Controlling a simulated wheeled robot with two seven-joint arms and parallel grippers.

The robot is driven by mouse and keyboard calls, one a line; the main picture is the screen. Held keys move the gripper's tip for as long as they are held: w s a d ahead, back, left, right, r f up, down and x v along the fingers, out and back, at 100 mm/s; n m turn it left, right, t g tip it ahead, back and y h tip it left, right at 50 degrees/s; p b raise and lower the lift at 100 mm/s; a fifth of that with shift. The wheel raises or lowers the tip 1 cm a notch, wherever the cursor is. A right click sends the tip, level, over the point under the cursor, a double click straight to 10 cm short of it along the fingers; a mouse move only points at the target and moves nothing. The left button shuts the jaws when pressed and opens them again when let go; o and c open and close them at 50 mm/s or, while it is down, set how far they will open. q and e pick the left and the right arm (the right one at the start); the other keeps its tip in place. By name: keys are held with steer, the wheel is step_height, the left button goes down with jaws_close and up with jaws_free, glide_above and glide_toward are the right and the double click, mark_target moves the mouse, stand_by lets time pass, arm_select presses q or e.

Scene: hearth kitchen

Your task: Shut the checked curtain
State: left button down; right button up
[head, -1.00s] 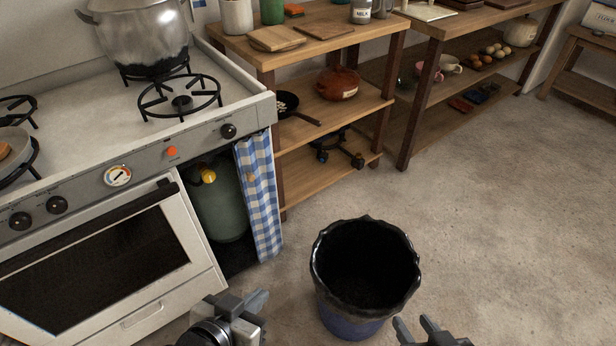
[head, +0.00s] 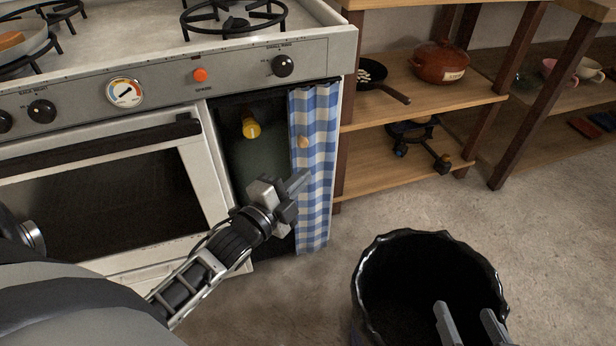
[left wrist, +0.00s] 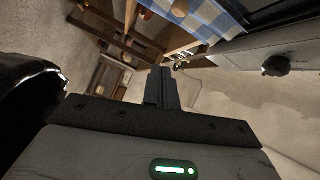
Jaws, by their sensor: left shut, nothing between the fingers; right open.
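The blue and white checked curtain (head: 315,165) hangs bunched at the right side of the stove's open cupboard bay. It has a small wooden knob (head: 303,142) near its left edge. Left of it the bay is uncovered and shows a dark green gas bottle (head: 265,155) with a yellow valve cap. My left gripper (head: 298,185) is shut and empty, in front of the bay and overlapping the curtain's left edge in the head view; I cannot tell whether it touches. The curtain also shows at the top of the left wrist view (left wrist: 205,18). My right gripper (head: 467,325) is open over the bin.
A black-lined bin (head: 430,275) stands on the floor at the front right. The stove's oven door (head: 100,195) is left of the bay. Wooden shelves (head: 430,105) with a red pot (head: 440,62) and a pan stand right of the curtain.

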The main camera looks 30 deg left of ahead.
mark_target(307, 150)
arm_select(q)
steer(key=w+m+t+b, duration=0.15)
steer(key=w+b, duration=0.25)
steer(key=w, duration=0.8)
steer(key=shift+m+g, duration=0.35)
steer(key=shift+m, duration=0.1)
steer(key=s+a, duration=0.1)
steer(key=a, duration=0.1)
steer(key=s+a, duration=0.1)
steer(key=shift+s+a+f+b, duration=0.3)
steer(key=shift+s+b, duration=0.05)
steer(key=shift+b, duration=0.05)
arm_select(e)
steer(key=shift+w+a+f+m+t+y, duration=0.1)
steer(key=shift+w+a+m+t+y, duration=0.1)
steer(key=shift+a+m+t+y, duration=0.55)
steer(key=shift+a+n, duration=0.15)
steer(key=shift+n, duration=0.1)
